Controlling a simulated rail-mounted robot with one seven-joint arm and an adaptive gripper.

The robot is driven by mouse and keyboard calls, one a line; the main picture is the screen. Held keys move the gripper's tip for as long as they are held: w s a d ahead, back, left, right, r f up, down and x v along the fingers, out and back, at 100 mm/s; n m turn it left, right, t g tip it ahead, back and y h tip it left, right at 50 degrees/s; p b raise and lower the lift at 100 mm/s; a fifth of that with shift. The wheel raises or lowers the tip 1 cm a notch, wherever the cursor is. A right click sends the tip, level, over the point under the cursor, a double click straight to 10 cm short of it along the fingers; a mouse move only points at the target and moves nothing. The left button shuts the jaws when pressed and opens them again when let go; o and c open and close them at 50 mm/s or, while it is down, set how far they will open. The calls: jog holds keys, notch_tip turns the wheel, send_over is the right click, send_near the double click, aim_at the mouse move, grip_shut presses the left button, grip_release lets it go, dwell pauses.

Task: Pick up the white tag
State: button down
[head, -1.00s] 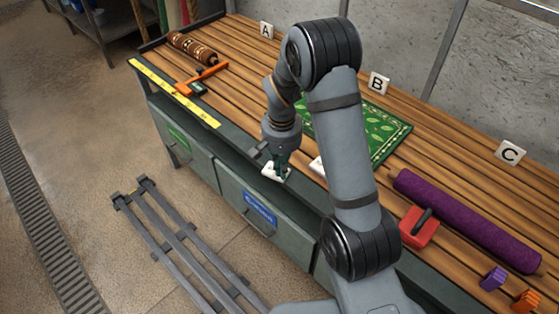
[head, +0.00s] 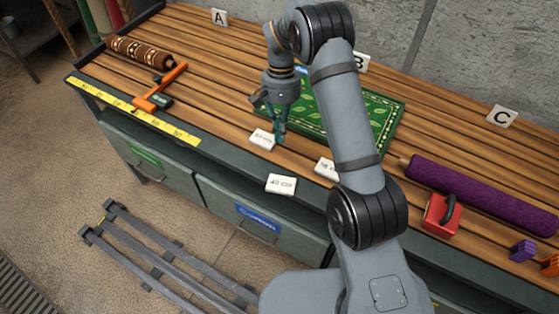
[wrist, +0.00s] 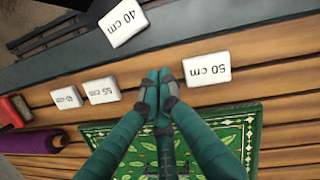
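Several white tags lie near the bench's front edge. The tag marked 40 cm (head: 281,184) lies nearest the edge, and in the wrist view (wrist: 123,22) it lies over the dark front rim. The 50 cm tag (head: 262,139) lies further in on the slats, and it shows right of my fingertips in the wrist view (wrist: 207,69). The 55 cm tag (wrist: 101,91) is left of the fingertips, with a smaller-looking tag (wrist: 66,97) beside it. My gripper (head: 279,140) is beside the 50 cm tag; its fingertips (wrist: 160,82) are together with nothing visible between them.
A green patterned rug (head: 375,115) lies behind my gripper. A purple roll (head: 485,195) and a red tool (head: 441,215) are on the right. A brown roll (head: 150,52), orange tool (head: 162,88) and yellow ruler (head: 130,112) are on the left.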

aim_at(279, 172)
jog(key=x, duration=0.2)
jog(key=p+x, duration=0.1)
jog(key=x, duration=0.3)
jog(key=shift+s+f+p, duration=0.3)
jog(key=shift+s+f, duration=0.05)
jog(key=shift+s+a+r+p, duration=0.15)
jog(key=shift+s+p, duration=0.45)
jog(key=shift+s, duration=1.15)
